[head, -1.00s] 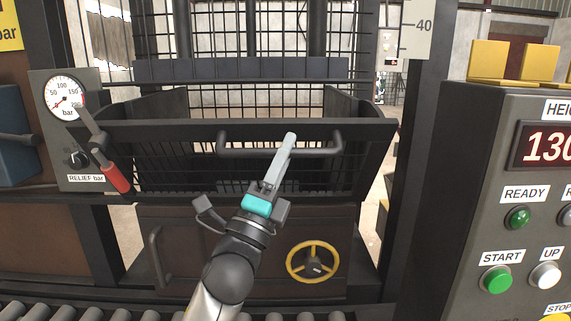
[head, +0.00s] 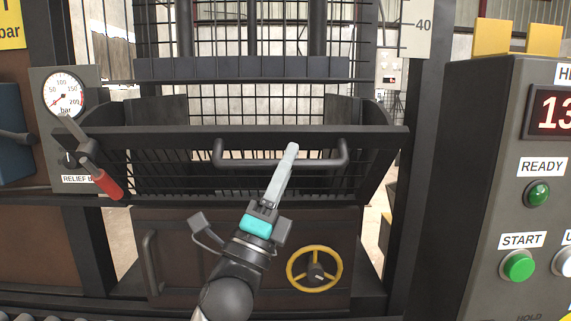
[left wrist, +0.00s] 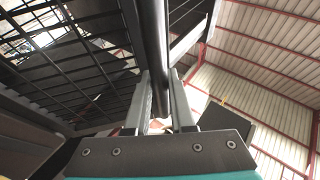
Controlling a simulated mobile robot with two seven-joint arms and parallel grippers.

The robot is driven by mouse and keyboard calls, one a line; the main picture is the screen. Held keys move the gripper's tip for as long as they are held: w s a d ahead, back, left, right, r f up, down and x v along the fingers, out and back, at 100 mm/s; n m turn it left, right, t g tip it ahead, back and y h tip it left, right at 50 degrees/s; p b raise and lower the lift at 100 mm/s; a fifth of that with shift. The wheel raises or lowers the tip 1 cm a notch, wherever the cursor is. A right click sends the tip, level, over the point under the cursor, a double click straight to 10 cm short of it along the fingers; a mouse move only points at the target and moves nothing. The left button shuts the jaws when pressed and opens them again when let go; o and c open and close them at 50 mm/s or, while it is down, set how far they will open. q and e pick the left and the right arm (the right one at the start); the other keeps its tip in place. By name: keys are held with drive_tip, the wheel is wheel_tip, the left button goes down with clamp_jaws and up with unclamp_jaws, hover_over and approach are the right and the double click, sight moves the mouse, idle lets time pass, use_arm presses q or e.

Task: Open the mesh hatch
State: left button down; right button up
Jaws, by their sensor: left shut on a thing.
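The mesh hatch (head: 180,137) is a dark framed panel with a wire grid, leaning out toward me at the front of the machine. Its bar handle (head: 222,155) runs along the top rail. My left gripper (head: 290,152) is at the handle's bar, right of its middle, and is shut on it. In the left wrist view the bar (left wrist: 153,50) passes between the two fingers (left wrist: 165,105), with the mesh (left wrist: 60,65) at the left. The fingers hide part of the bar in the head view. My right gripper is not in view.
A lever with a red grip (head: 107,184) and a pressure gauge (head: 63,95) are at the left. A yellow handwheel (head: 314,268) sits on the lower panel beneath the hatch. A control box (head: 500,150) with buttons stands at the right. Rollers (head: 60,308) run below.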

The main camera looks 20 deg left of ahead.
use_arm(q)
drive_tip(key=shift+s+a, duration=0.1)
drive_tip(key=shift+a, duration=0.2)
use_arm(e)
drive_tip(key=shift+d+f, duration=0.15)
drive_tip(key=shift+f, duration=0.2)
use_arm(q)
drive_tip(key=c, duration=1.2)
unclamp_jaws()
drive_tip(key=shift+o, duration=1)
drive_tip(key=shift+s+a, duration=0.15)
drive_tip(key=shift+a, duration=0.1)
drive_tip(key=shift+o, duration=1.2)
drive_tip(key=shift+d+f, duration=0.1)
drive_tip(key=shift+f, duration=0.05)
drive_tip(key=shift+f, duration=0.1)
